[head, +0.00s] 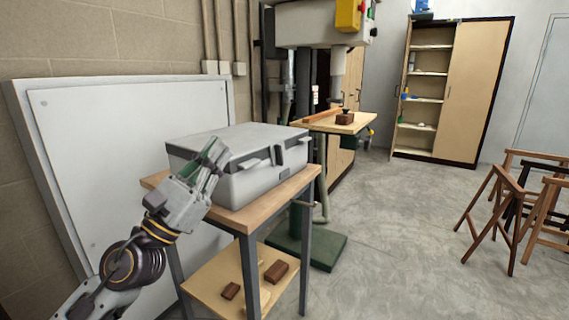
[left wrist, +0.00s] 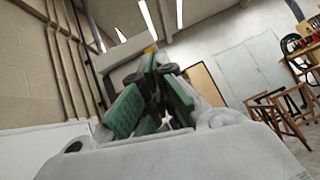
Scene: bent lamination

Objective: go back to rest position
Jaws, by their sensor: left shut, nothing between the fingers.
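My left gripper (head: 214,156) is in the head view, in front of the left side of a closed grey case (head: 262,180). It is shut, with nothing between its green-padded fingers. In the left wrist view the fingers of my left gripper (left wrist: 160,100) point up and away toward the room, and the pads come together. From the head view I cannot tell whether the gripper touches the case. My right gripper is in neither view.
The case stands on a wooden-topped table (head: 232,219) whose lower shelf (head: 213,290) holds brown blocks. A white panel (head: 110,150) leans on the wall behind. A drill press (head: 328,20), a cabinet (head: 476,90) and wooden trestles (head: 500,215) stand beyond.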

